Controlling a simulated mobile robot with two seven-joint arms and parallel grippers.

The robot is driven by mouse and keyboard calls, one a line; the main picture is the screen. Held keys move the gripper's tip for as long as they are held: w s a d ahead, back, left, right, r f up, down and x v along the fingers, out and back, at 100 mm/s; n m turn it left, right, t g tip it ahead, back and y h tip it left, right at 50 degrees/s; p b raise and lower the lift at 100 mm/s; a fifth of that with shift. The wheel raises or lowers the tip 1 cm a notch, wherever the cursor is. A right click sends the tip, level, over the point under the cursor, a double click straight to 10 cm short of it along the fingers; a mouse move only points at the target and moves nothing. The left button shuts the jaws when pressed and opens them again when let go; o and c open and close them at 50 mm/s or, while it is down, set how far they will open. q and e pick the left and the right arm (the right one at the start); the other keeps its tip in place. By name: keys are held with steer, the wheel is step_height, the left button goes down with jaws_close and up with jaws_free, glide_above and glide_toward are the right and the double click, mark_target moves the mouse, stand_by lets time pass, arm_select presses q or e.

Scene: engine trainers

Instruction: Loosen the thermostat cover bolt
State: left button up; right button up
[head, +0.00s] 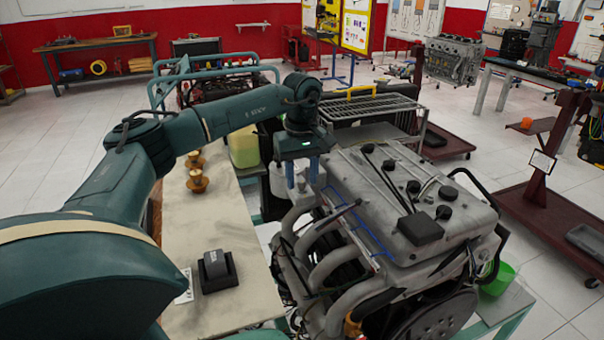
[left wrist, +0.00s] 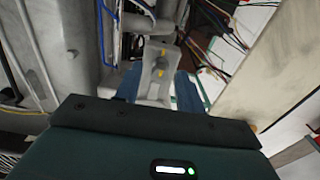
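My left gripper (head: 302,178) points down at the left side of the engine (head: 400,190) in the head view. Its two blue fingers are apart. In the left wrist view, a grey cover-like piece (left wrist: 152,88) with a round bolt head (left wrist: 160,65) and yellow marks shows between and beyond the fingers of the left gripper (left wrist: 160,80). It looks like the thermostat cover. I cannot tell whether the fingers touch it. In the head view the gripper mostly hides the bolt. My right gripper is not in view.
A bench (head: 205,235) left of the engine holds a black box-like item (head: 217,270) and small brass-coloured parts (head: 197,178). Intake pipes, hoses and wires crowd the engine's near left side. A wire rack (head: 370,105) stands behind, and a green bucket (head: 498,278) sits at right.

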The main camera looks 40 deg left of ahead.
arm_select(q)
steer(key=shift+c, duration=0.2)
jaws_close()
